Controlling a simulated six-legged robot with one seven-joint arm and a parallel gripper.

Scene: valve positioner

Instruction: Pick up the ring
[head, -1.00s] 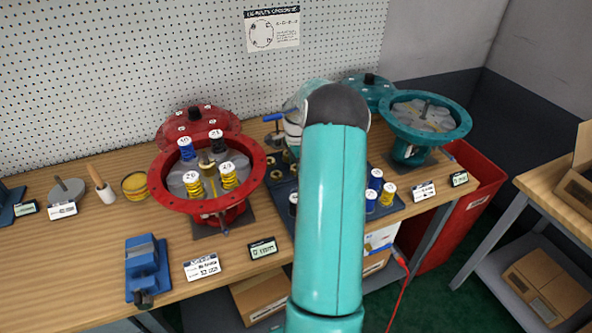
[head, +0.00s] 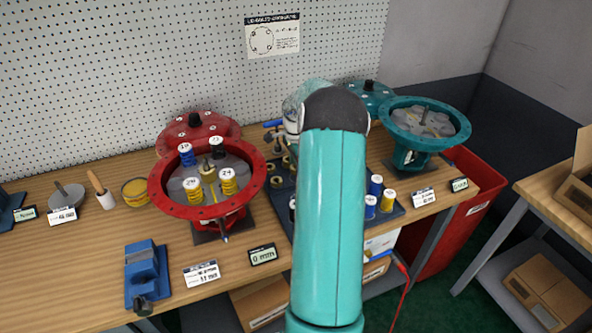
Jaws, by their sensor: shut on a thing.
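Several small brass rings sit on a dark tray beside the red housing, one of them the ring (head: 276,181) near the tray's left edge. Others show just behind it, partly covered by my arm. I cannot tell which ring the task means. My teal arm reaches forward over the tray, and its dark elbow and pale far links show at the top. My gripper is hidden behind the arm, so its jaws and anything in them do not show.
The red housing (head: 158,191) holds several blue, black and yellow springs. A teal housing (head: 461,122) stands at the right. More springs (head: 371,205) stand on the tray right of my arm. A blue vise (head: 143,270) sits at the front left. Bare bench lies left of it.

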